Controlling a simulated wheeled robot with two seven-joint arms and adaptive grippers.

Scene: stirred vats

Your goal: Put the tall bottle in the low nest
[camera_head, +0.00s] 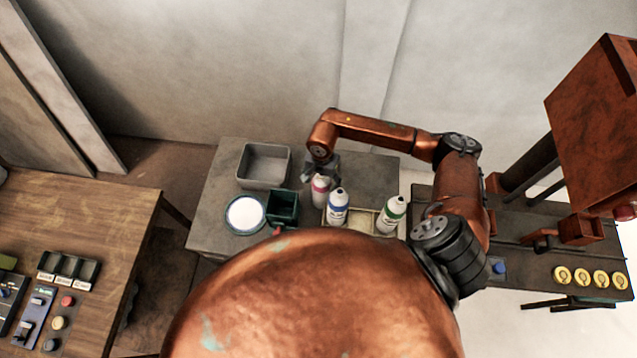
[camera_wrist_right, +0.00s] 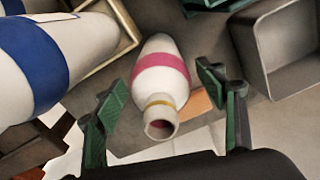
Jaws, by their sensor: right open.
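A white bottle with a pink band (camera_head: 320,189) stands at the left of a group. In the right wrist view the pink-banded bottle (camera_wrist_right: 158,75) shows between the two green finger pads. My right gripper (camera_head: 321,174) is open at this bottle; contact cannot be told. A blue-banded bottle (camera_head: 337,207) and a green-banded bottle (camera_head: 391,215) stand to its right; the blue-banded one (camera_wrist_right: 40,60) is large at left in the wrist view. Which is the tall one is unclear. A shallow cream-edged tray (camera_head: 362,221) and a dark green square holder (camera_head: 283,207) are near; which is the low nest is unclear. My left gripper is not in view.
A grey bin (camera_head: 264,166) and a round white dish with blue rim (camera_head: 245,213) are on the grey table (camera_head: 212,213). A wooden table (camera_head: 95,225) with controls stands left. Red machinery (camera_head: 597,120) stands right. My copper-coloured body hides the table's front.

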